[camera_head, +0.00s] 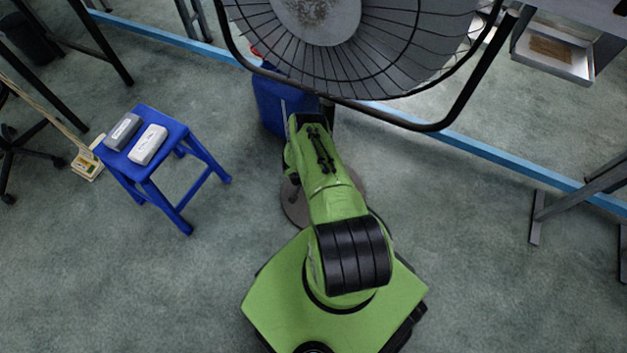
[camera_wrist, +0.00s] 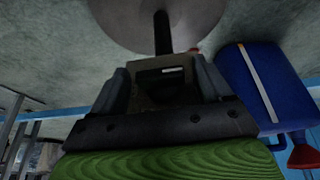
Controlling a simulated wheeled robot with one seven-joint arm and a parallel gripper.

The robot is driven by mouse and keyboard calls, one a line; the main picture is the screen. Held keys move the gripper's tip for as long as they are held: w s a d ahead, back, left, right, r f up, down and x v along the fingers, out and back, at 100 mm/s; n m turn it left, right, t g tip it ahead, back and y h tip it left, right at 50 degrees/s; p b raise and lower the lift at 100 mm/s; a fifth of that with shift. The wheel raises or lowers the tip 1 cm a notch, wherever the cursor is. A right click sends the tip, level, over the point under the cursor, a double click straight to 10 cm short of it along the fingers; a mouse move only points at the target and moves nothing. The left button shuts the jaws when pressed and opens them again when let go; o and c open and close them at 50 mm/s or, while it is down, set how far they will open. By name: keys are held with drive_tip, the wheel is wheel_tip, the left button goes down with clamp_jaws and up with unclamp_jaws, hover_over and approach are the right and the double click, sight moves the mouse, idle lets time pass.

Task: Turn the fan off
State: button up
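The large round fan (camera_head: 385,55) fills the top of the head view, with a dark tubular frame around its grille. In the wrist view a dark box (camera_wrist: 165,88) with a recessed switch-like part sits on the fan's pole (camera_wrist: 163,35), above the round base (camera_wrist: 150,12), in an upside-down picture. My gripper (camera_wrist: 162,85) is open, with one finger on each side of the box. Whether the fingers touch the box cannot be told. In the head view my arm hides the gripper's fingertips and the box.
A blue container (camera_head: 270,103) stands behind my arm, and shows close beside the gripper in the wrist view (camera_wrist: 250,90) with a red funnel (camera_wrist: 303,155).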

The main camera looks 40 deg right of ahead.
drive_tip(key=p+v, duration=0.7)
drive_tip(key=v, duration=0.8)
drive_tip(key=shift+a+r+p, duration=0.15)
drive_tip(key=shift+r+p, duration=0.2)
